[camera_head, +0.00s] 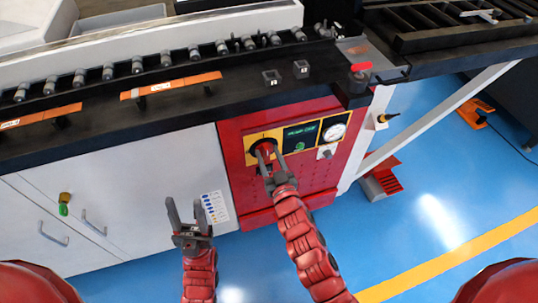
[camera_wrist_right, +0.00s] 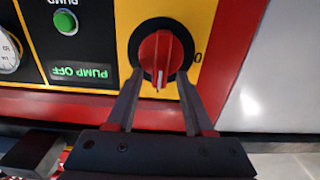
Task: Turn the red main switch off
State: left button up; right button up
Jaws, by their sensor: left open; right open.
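The red main switch (camera_wrist_right: 161,58) is a round knob with a raised grip on a black ring, set in a yellow plate. In the right wrist view its grip stands upright, with a white mark at the lower end; a "0" is printed to its right. In the head view the switch (camera_head: 265,147) is partly hidden by my right gripper. My right gripper (camera_wrist_right: 160,76) is open, its fingertips on either side of the knob's lower part; contact cannot be told. My left gripper (camera_head: 186,214) is open and empty before the white cabinet.
Beside the switch is a black panel (camera_head: 300,137) with a green button and lit "PUMP OFF" sign, then a gauge (camera_head: 334,132). The black machine bed (camera_head: 200,110) overhangs the red front. A red emergency knob (camera_head: 361,68) stands above.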

grip_shut()
jog(key=shift+n+b, duration=0.3)
jog(key=n, duration=0.1)
jog(key=n+b, duration=0.1)
jog(key=shift+s+a+f+n+b, duration=0.1)
jog(key=shift+a+f+n+b, duration=0.2)
jog(key=shift+n+b, duration=0.1)
jog(key=n+b, duration=0.1)
jog(key=n, duration=0.1)
jog(key=n+b, duration=0.2)
jog(key=n, duration=0.1)
jog(key=shift+s+a+f, duration=0.15)
jog(key=shift+a, duration=0.25)
jog(key=shift+s+a+f+n+b, duration=0.15)
jog(key=shift+n+b, duration=0.35)
jog(key=shift+n, duration=1.05)
jog(key=shift+w+a+f+n+b, duration=0.15)
jog(key=shift+n+b, duration=0.4)
jog(key=shift+n, duration=1.05)
jog(key=shift+s+f+n+b, duration=0.1)
jog(key=shift+f+n+b, duration=0.3)
jog(key=shift+n, duration=1.15)
jog(key=shift+r, duration=0.15)
